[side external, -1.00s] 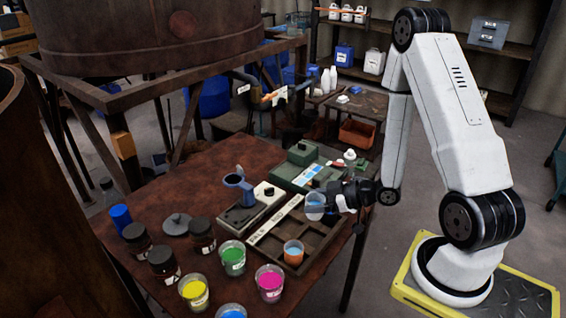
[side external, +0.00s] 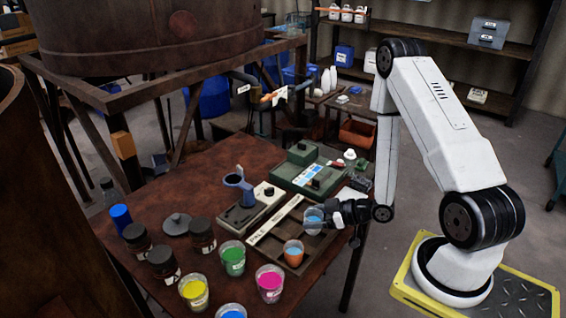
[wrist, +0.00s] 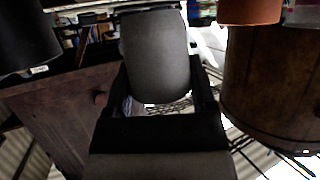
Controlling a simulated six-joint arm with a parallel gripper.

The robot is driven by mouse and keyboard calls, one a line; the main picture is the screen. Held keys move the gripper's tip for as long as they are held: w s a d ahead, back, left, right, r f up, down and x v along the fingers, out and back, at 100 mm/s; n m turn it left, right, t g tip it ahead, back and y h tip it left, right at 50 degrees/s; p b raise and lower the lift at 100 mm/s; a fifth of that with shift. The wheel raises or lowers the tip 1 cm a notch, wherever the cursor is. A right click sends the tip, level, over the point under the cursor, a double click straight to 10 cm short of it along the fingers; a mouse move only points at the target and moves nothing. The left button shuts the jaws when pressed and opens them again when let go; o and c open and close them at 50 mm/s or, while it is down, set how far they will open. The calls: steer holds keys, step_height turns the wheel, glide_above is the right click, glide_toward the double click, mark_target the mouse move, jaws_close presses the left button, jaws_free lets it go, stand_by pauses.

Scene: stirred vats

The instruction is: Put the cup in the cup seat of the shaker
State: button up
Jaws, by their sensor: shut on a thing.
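My gripper (side external: 328,216) is shut on a clear cup with blue liquid (side external: 313,219). The cup looks upright, at the right side of the dark tray; the side view does not settle whether it touches the tray. The shaker (side external: 248,209) is a grey box with a dark knob, left of the held cup. Its cup seat (side external: 237,181) is a blue ring on a raised arm and looks empty. In the wrist view a grey rounded shape (wrist: 158,60) fills the space between the jaws; I cannot tell whether it is the cup.
The compartment tray (side external: 268,262) holds another cup with an orange band (side external: 293,254). Cups of yellow (side external: 194,292), green (side external: 232,258) and pink (side external: 269,284) liquid stand in front. Dark jars (side external: 164,262) are at left. A green device (side external: 300,176) stands behind the shaker.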

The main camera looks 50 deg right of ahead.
steer(key=shift+f, duration=0.1)
steer(key=shift+f, duration=1.85)
steer(key=shift+f, duration=0.2)
steer(key=o, duration=1.2)
steer(key=shift+s, duration=0.1)
steer(key=shift+v, duration=3.8)
